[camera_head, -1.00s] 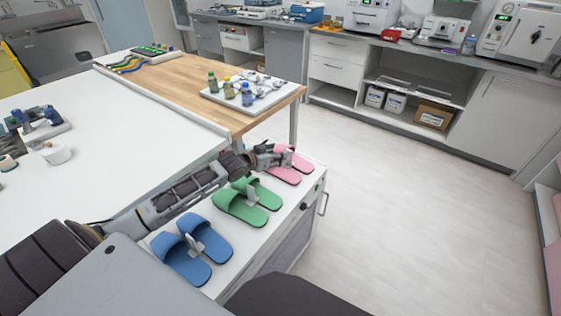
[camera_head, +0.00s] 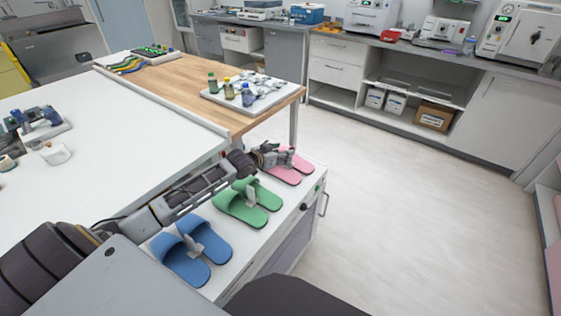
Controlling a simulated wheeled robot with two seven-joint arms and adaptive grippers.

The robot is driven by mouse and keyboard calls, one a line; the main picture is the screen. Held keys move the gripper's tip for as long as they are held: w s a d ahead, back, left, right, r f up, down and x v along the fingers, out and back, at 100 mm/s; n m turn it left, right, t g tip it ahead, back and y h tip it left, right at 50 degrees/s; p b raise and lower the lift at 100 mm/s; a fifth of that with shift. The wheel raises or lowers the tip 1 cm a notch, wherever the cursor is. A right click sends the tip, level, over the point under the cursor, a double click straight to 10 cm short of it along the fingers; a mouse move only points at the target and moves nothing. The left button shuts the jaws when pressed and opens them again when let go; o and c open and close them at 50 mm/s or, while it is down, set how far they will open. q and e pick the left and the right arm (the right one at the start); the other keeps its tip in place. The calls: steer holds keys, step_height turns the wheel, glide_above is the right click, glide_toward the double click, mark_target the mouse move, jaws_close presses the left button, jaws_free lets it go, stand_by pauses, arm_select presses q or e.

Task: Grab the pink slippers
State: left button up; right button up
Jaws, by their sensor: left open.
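The pink slippers (camera_head: 287,175) lie side by side at the far end of a low white cabinet top. My left arm reaches in from the left over the cabinet's inner edge. My left gripper (camera_head: 284,156) is open at the slippers, over their strap area, and hides part of the straps. I cannot tell whether its fingers touch them. My right gripper is not in view.
Green slippers (camera_head: 241,208) and blue slippers (camera_head: 184,262) lie nearer on the same cabinet top (camera_head: 230,266). A white table (camera_head: 90,150) stands left, and a wooden table (camera_head: 185,85) with a bottle tray (camera_head: 258,98) behind. The floor (camera_head: 400,210) to the right is clear.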

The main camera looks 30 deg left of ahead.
arm_select(q)
steer(key=shift+w, duration=0.2)
steer(key=shift+w+d+f, duration=0.2)
steer(key=shift+w+f, duration=0.05)
steer(key=shift+w, duration=0.2)
steer(key=shift+b+x, duration=0.55)
steer(key=shift+x, duration=0.95)
steer(key=shift+w+d+f, duration=0.1)
steer(key=shift+w+f, duration=0.05)
steer(key=shift+w, duration=0.2)
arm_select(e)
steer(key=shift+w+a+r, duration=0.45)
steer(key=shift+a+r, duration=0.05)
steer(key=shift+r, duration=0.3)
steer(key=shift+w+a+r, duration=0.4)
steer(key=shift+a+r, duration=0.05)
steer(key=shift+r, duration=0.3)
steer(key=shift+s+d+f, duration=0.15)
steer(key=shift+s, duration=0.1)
arm_select(q)
steer(key=c, duration=1.1)
jaws_close()
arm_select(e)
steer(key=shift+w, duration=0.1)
